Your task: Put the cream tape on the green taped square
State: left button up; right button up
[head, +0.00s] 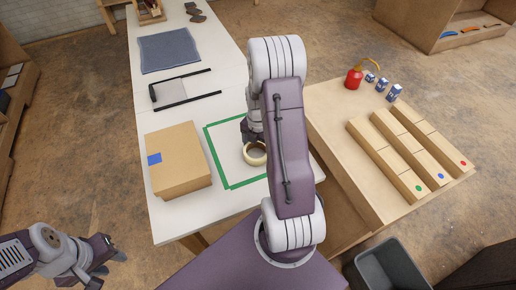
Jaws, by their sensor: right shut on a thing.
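The cream tape (246,157) is a pale roll in the middle of the head view. It appears over the green taped square (216,164) on the white table; I cannot tell whether it touches the surface. My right gripper (250,142) is shut on the roll's far side, pointing down. My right arm hides the right part of the square. My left gripper (112,266) is at the lower left, away from the table, with its fingers apart and nothing between them.
A cardboard box (178,160) with a blue patch stands left of the square. A grey bin (388,268) stands at lower right.

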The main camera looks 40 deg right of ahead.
jog(key=o, duration=1.5)
jog(key=shift+f, duration=0.1)
jog(key=shift+o, duration=0.2)
notch_tip(320, 180, up, 12)
jog(key=p, duration=0.2)
jog(key=s+a+m, duration=0.3)
jog(key=a+m, duration=0.6)
jog(key=m, duration=0.2)
jog(key=s+a+f+m+t, duration=0.1)
jog(key=s+a+m, duration=0.3)
jog(key=a+m, duration=0.5)
jog(key=shift+s+m, duration=0.2)
jog(key=shift+m, duration=0.7)
notch_tip(320, 180, up, 5)
jog(key=p, duration=0.5)
jog(key=shift+a+f, duration=0.1)
jog(key=shift+f, duration=0.1)
